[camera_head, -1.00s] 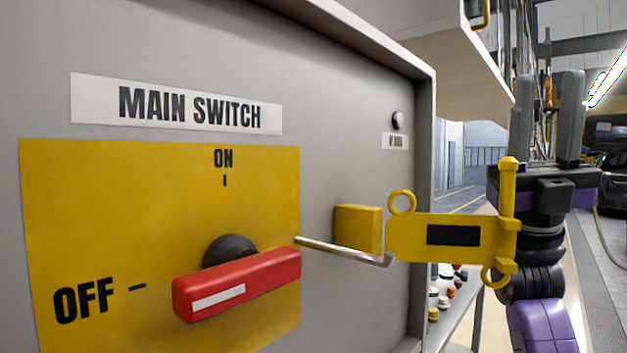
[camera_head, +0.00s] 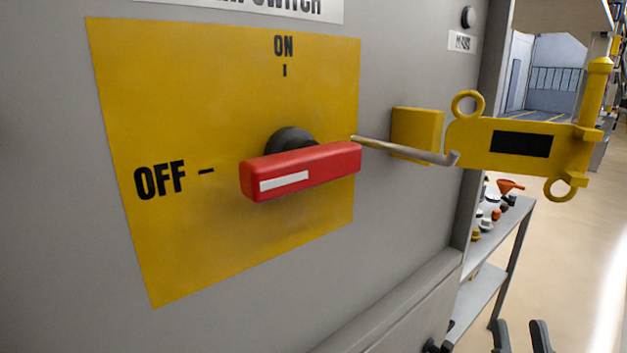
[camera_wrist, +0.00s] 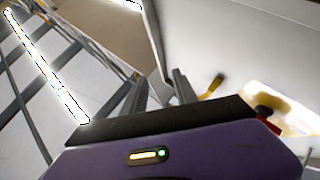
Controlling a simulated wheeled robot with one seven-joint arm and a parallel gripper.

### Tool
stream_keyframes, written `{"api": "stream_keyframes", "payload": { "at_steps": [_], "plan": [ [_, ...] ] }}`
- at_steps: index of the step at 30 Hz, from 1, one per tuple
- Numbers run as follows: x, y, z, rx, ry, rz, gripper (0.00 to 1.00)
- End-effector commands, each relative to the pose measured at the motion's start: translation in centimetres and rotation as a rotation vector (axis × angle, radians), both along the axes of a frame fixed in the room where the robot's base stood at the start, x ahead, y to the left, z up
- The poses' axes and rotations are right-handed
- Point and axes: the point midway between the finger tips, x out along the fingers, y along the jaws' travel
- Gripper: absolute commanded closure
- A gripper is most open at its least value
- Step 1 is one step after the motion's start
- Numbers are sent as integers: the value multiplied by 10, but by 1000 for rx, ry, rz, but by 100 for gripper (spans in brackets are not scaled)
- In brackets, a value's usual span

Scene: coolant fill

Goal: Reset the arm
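My gripper (camera_head: 521,337) shows only as two dark fingertips at the bottom edge of the head view, right of the cabinet. In the wrist view its fingers (camera_wrist: 158,92) stand apart with nothing between them. It is open and touches nothing that I can see. The red main switch handle (camera_head: 300,170) lies roughly level, pointing at OFF, on a yellow plate (camera_head: 200,245). A yellow hasp (camera_head: 470,140) with a metal rod sticks out from the cabinet beside the handle. The hasp (camera_wrist: 213,86) and a bit of the red handle (camera_wrist: 270,124) show right of my fingers in the wrist view.
The grey cabinet front (camera_head: 400,220) fills most of the head view. A shelf (camera_head: 505,235) with several small caps and an orange funnel (camera_head: 510,186) stands behind it at right. Open floor (camera_head: 575,260) lies at far right.

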Motion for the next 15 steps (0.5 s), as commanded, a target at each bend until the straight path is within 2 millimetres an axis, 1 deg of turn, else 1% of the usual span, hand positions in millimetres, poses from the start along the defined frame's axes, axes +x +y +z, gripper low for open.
{"api": "stream_keyframes", "payload": {
  "at_steps": [1,6,8,9,11,15],
  "plan": [
    [-12,6,-18,17,59,11,65],
    [-52,24,-68,60,241,43,65],
    [-68,30,-83,73,303,54,65],
    [-79,34,-93,81,345,61,65],
    [-96,40,-106,91,405,72,65],
    [-137,52,-132,108,544,96,65]
  ]
}}
